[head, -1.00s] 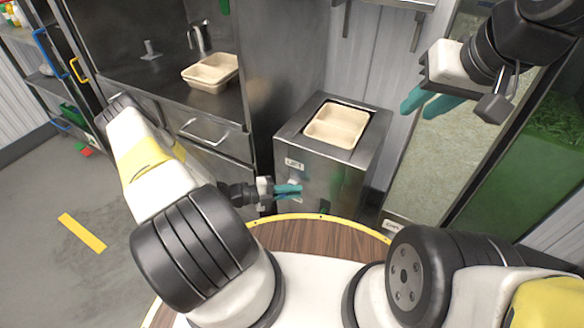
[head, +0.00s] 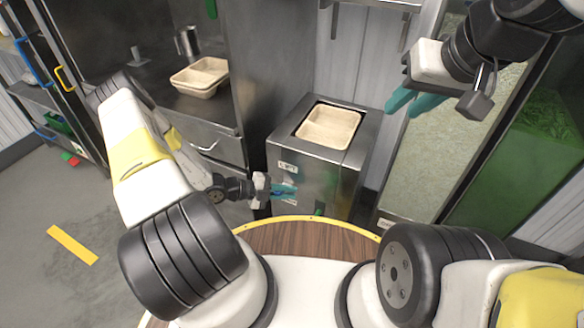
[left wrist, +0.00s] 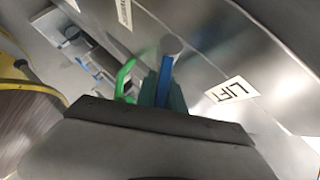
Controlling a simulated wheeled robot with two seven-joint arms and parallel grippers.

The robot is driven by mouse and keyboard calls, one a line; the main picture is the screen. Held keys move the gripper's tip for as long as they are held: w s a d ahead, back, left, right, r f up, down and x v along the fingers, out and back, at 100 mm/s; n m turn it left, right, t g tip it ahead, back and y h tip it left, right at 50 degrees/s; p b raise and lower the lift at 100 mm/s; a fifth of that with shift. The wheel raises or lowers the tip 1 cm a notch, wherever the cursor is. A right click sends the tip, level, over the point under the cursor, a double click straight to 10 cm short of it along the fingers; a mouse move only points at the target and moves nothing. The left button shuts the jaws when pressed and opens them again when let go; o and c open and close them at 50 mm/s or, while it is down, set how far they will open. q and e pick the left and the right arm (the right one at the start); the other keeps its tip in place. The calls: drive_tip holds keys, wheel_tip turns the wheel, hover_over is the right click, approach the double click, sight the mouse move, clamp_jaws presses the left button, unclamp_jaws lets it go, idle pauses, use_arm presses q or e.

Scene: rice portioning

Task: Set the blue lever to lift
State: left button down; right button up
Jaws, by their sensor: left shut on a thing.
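The blue lever (left wrist: 165,78) is on the front of a steel dispenser box (head: 325,185). In the left wrist view it stands between the teal fingers of my left gripper (left wrist: 163,92), which are shut on it. In the head view my left gripper (head: 284,190) is at the box front, below the LIFT label (head: 288,167). The LIFT label (left wrist: 232,90) is to the right of the lever in the left wrist view. The fingers hide part of the lever. My right gripper (head: 415,102) is raised at the right, its teal fingers apart and empty.
A green lever (left wrist: 125,75) is close beside the blue one; its end also shows in the head view (head: 319,209). A beige tray (head: 329,127) sits in the box top. More trays (head: 200,77) stand on the left counter.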

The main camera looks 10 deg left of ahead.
use_arm(q)
drive_tip(key=c, duration=1.4)
unclamp_jaws()
drive_tip(key=shift+c, duration=0.2)
drive_tip(key=v, duration=0.7)
drive_tip(key=shift+a, duration=0.35)
drive_tip(key=shift+r, duration=0.15)
